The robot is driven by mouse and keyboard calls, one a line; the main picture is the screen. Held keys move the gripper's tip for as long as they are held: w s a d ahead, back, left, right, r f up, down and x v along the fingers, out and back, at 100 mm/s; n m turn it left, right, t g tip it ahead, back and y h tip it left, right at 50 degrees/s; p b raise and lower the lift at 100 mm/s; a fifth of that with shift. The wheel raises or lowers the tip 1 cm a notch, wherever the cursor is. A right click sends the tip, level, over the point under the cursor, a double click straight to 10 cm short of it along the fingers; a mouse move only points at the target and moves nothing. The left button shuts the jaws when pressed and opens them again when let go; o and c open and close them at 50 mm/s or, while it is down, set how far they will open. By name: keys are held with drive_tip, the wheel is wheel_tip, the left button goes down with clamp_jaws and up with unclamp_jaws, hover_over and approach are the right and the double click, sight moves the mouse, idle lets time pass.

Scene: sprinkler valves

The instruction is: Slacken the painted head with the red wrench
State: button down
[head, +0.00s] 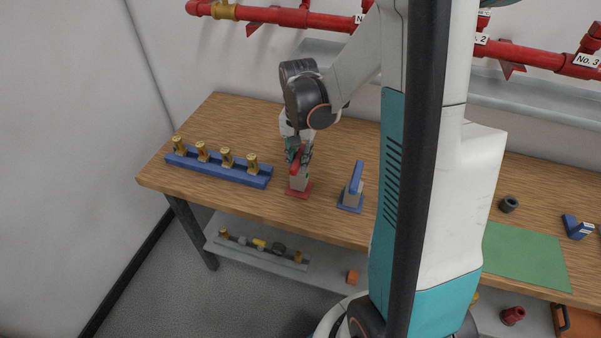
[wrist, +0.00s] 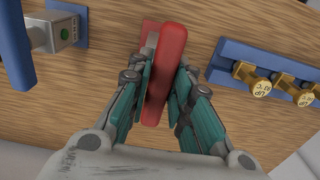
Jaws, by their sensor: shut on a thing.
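The red wrench (wrist: 164,75) stands on a red base on the wooden workbench. My gripper (wrist: 160,82) is shut on its red handle, one finger on each side. In the head view my gripper (head: 298,152) reaches down to the red wrench (head: 296,168) from above, and the red base (head: 299,191) shows under it. A blue rack (head: 218,167) to the left holds several brass sprinkler heads (head: 227,157); some also show at the right of the wrist view (wrist: 259,86). I cannot make out a painted head.
A blue-handled tool (head: 355,178) stands on a blue base right of the red wrench. Red pipes (head: 300,17) with number labels run along the wall behind. A green mat (head: 522,257) and a dark ring (head: 508,204) lie to the right. A lower shelf (head: 258,253) holds small parts.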

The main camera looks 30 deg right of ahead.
drive_tip(key=shift+r+p, duration=2)
drive_tip(key=shift+r, duration=1.15)
